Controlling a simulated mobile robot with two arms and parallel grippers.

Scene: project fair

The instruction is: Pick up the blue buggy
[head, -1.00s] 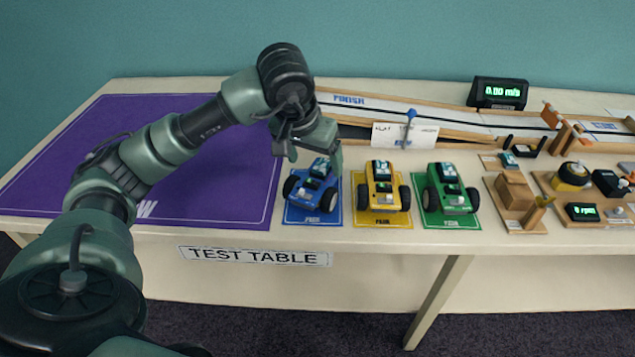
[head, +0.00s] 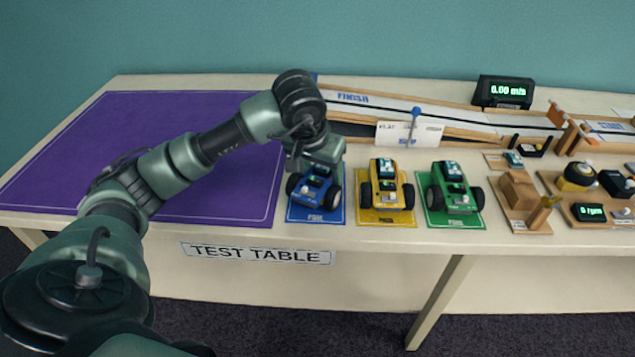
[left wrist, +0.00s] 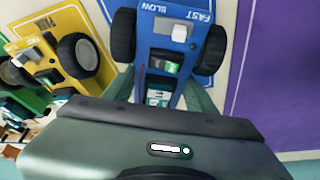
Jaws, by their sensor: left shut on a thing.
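The blue buggy (head: 318,192) stands on its blue mat (head: 299,215) near the table's front edge, just right of the purple mat. My left gripper (head: 315,166) is over the rear of the buggy and shut on it. In the left wrist view the blue buggy (left wrist: 172,35) runs up from between the gripper's fingers, with a white switch, a green part and black wheels showing. The gripper body hides the buggy's far end. I cannot tell whether its wheels touch the mat. My right gripper is not in view.
A yellow buggy (head: 387,190) and a green buggy (head: 451,190) stand close by on the right, on their own mats. A wooden track (head: 440,112) with a white card (head: 392,133) lies behind. The purple mat (head: 210,190) on the left is clear.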

